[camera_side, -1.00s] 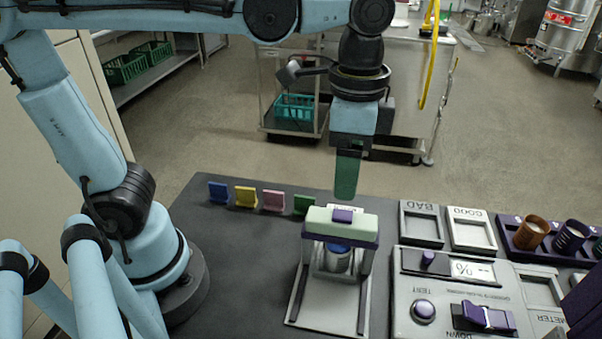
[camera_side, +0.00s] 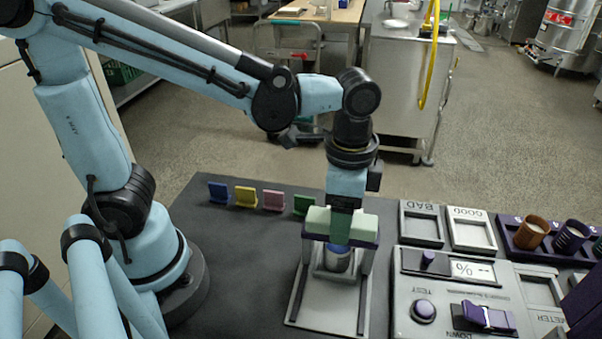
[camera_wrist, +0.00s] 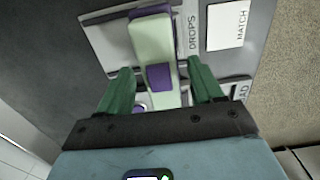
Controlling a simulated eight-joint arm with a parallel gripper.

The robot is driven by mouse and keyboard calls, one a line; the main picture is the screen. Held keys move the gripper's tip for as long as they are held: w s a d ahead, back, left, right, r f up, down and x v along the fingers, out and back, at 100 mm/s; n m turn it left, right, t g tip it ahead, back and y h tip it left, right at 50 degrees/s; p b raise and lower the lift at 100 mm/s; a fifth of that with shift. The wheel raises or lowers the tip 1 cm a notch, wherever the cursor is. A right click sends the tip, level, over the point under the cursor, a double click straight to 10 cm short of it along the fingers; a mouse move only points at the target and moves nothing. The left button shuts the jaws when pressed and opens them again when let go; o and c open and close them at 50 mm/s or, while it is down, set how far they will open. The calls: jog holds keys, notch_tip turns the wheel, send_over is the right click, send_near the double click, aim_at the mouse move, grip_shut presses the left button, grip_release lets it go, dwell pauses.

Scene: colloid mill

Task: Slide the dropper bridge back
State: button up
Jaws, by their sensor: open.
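The dropper bridge (camera_side: 320,222) is a pale green crossbar with a purple block on top, carried on grey uprights over a grey base frame (camera_side: 308,318). A cup with a blue top (camera_side: 337,256) stands under it. My gripper (camera_side: 343,216) points down at the bridge. In the wrist view, the green fingers of my gripper (camera_wrist: 162,85) are spread, one on each side of the pale green bar (camera_wrist: 152,50) and its purple block (camera_wrist: 160,77). I cannot tell whether the fingers touch the bar.
Several small coloured stands, among them a yellow one (camera_side: 245,196), line the table's back. The BAD tray (camera_side: 422,225) and GOOD tray (camera_side: 471,232) lie right of the bridge. The tester panel (camera_side: 450,295) is close on the right. The table left of the frame is clear.

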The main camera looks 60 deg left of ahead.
grip_shut()
jog(key=s+d, duration=0.6)
jog(key=d, duration=0.1)
jog(key=shift+s, duration=0.35)
grip_release()
jog(key=shift+a, duration=0.1)
jog(key=shift+r, duration=0.1)
notch_tip(320, 180, up, 12)
dwell(0.8)
jog(key=shift+a, duration=0.1)
